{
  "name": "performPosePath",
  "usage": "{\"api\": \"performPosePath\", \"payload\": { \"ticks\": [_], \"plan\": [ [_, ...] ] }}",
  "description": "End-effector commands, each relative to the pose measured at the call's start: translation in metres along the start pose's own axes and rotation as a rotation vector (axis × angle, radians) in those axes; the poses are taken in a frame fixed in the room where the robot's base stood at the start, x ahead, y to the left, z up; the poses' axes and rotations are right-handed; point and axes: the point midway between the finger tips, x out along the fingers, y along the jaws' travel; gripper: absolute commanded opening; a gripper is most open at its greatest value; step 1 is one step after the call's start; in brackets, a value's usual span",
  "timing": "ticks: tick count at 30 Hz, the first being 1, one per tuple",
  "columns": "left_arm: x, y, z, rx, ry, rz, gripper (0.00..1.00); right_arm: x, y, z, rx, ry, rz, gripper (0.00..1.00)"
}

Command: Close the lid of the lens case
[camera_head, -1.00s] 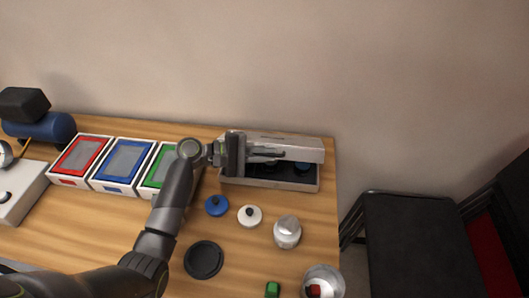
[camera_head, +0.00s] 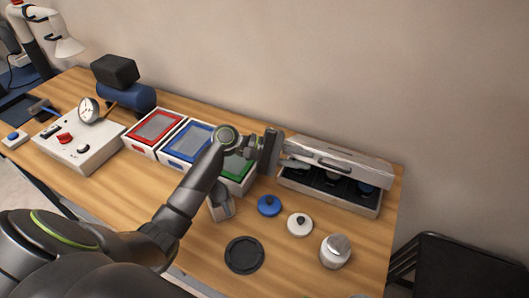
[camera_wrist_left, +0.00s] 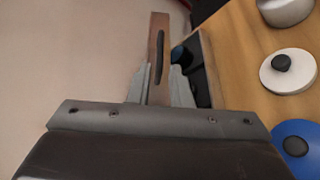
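The lens case (camera_head: 325,193) stands at the right rear of the table. Its pale lid (camera_head: 365,168) is tilted, partly open, with a dark slot in its face; dark round items show inside. My left gripper (camera_head: 302,162) is at the lid's left end, its fingers in front of the lid. In the left wrist view the two fingers (camera_wrist_left: 158,85) stand apart, and the lid (camera_wrist_left: 158,24) shows as a narrow strip between and beyond them. I see nothing gripped; contact with the lid is unclear. My right gripper is not in view.
A blue lidded item (camera_head: 268,206), a white one (camera_head: 299,225), a silver-topped jar (camera_head: 335,252) and a black disc (camera_head: 244,255) lie in front of the case. Red (camera_head: 157,126), blue and green framed boxes stand to its left. A wall is behind.

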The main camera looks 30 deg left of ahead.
Motion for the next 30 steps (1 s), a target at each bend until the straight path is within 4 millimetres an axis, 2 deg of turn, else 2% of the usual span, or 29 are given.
{"api": "performPosePath", "payload": {
  "ticks": [1, 6, 15, 21, 30],
  "plan": [
    [-0.011, -0.003, -0.002, 0.002, 0.004, -0.003, 0.18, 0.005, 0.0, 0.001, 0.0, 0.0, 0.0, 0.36],
    [-0.043, -0.003, -0.002, 0.001, 0.004, -0.004, 0.18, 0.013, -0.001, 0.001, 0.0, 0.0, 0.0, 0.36],
    [-0.085, -0.002, -0.001, -0.001, 0.002, -0.002, 0.18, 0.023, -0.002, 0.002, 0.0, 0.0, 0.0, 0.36],
    [-0.096, 0.0, 0.0, -0.001, 0.0, 0.0, 0.18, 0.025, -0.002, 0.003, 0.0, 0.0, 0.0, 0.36],
    [-0.097, 0.0, 0.0, -0.001, 0.0, 0.0, 0.17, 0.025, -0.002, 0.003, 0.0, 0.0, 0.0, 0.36]
  ]
}}
